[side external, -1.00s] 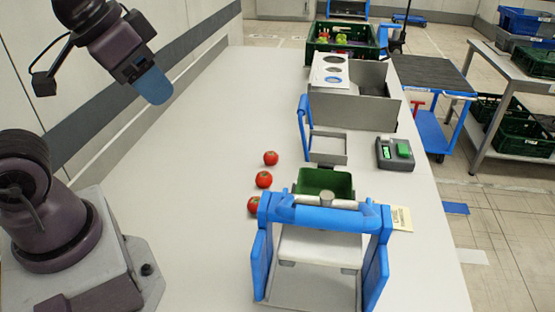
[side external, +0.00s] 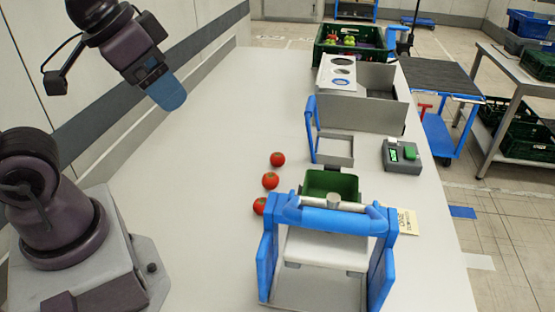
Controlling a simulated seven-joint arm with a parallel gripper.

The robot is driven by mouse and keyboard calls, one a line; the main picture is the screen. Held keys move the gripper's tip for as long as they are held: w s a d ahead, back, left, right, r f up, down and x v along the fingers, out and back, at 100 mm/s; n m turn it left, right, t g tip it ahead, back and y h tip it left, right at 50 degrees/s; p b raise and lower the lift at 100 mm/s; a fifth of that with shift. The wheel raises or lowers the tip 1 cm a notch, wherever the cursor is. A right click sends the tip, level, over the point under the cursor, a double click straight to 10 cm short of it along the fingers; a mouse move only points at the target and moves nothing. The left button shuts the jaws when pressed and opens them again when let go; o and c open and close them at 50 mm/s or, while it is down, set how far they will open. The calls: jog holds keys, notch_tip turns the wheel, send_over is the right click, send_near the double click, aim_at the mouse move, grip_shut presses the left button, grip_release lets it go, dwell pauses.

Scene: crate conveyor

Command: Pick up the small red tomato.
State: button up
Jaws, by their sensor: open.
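Three red tomatoes lie in a row on the white table: a far one (side external: 278,159), a middle one (side external: 270,181) and a near one (side external: 260,206). My gripper (side external: 168,92), with blue fingers, is up at the upper left, well above the table and apart from the tomatoes. Its fingers overlap in this view, and nothing shows between them.
A blue-framed device (side external: 333,220) stands at the front, with a green bin (side external: 331,185) behind it. Further back are a small tray (side external: 334,149), a grey control box (side external: 402,156), a grey open box (side external: 365,103) and a green crate (side external: 324,52). The table left of the tomatoes is clear.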

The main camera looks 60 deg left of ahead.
jog(key=w+f+g, duration=0.3)
jog(key=f, duration=0.1)
jog(key=n+y, duration=0.4)
jog(key=n, duration=0.9)
send_near(278, 156)
jog(key=shift+g, duration=0.4)
jog(key=x, duration=1)
jog(key=shift+w+a+f, duration=0.2)
jog(key=shift+w+f, duration=0.1)
jog(key=shift+w, duration=0.15)
jog(key=shift+c, duration=0.4)
jog(key=c, duration=0.9)
